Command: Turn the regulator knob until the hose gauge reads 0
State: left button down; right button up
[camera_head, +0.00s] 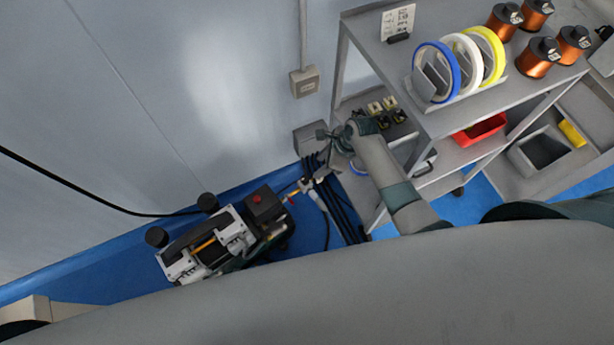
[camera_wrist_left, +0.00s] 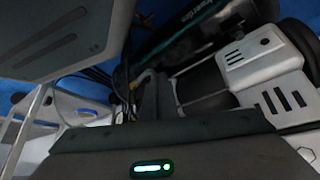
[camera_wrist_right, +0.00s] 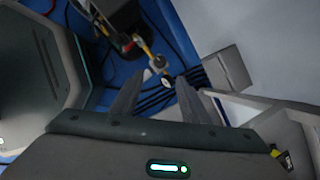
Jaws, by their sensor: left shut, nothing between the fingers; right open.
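The compressor (camera_head: 215,243) stands on the blue floor by the wall, with a red switch (camera_head: 257,198) on top. Brass and grey regulator fittings (camera_head: 305,186) are at its right end, by dark hoses. They show beyond my right fingers in the right wrist view (camera_wrist_right: 156,62). I cannot single out the knob or read the hose gauge. My right gripper (camera_head: 331,142) is open and empty, above and right of the fittings, apart from them. It also shows in the right wrist view (camera_wrist_right: 160,82). My left gripper (camera_wrist_left: 150,82) is shut and empty, near the compressor's white casing (camera_wrist_left: 262,68); the head view hides it.
A grey shelf cart (camera_head: 440,122) with tape rolls (camera_head: 462,62) and copper coils (camera_head: 538,58) stands right of the fittings. A wall box (camera_head: 310,137) is close behind my right gripper.

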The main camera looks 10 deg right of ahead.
aim_at(305, 178)
jog(key=b+x, duration=0.3)
jog(key=x, duration=0.8)
jog(key=shift+a, duration=0.1)
pick_arm(q)
jog(key=shift+s+a+f+g+y, duration=0.2)
jog(key=shift+s+a+f+g, duration=0.4)
jog(key=shift+a, duration=0.25)
jog(key=shift+s+a+f+g+y, duration=0.2)
jog(key=shift+s+a+f+g, duration=0.35)
jog(key=shift+s+a, duration=0.2)
pick_arm(e)
jog(key=shift+w+a+f, duration=0.1)
jog(key=shift+a+f, duration=0.05)
jog(key=shift+f, duration=0.35)
pick_arm(q)
jog(key=shift+r, duration=0.1)
pick_arm(e)
jog(key=c, duration=1.1)
jog(key=shift+o, duration=0.2)
pick_arm(q)
jog(key=shift+w+r, duration=0.1)
jog(key=shift+w, duration=0.05)
pick_arm(e)
jog(key=shift+n, duration=0.3)
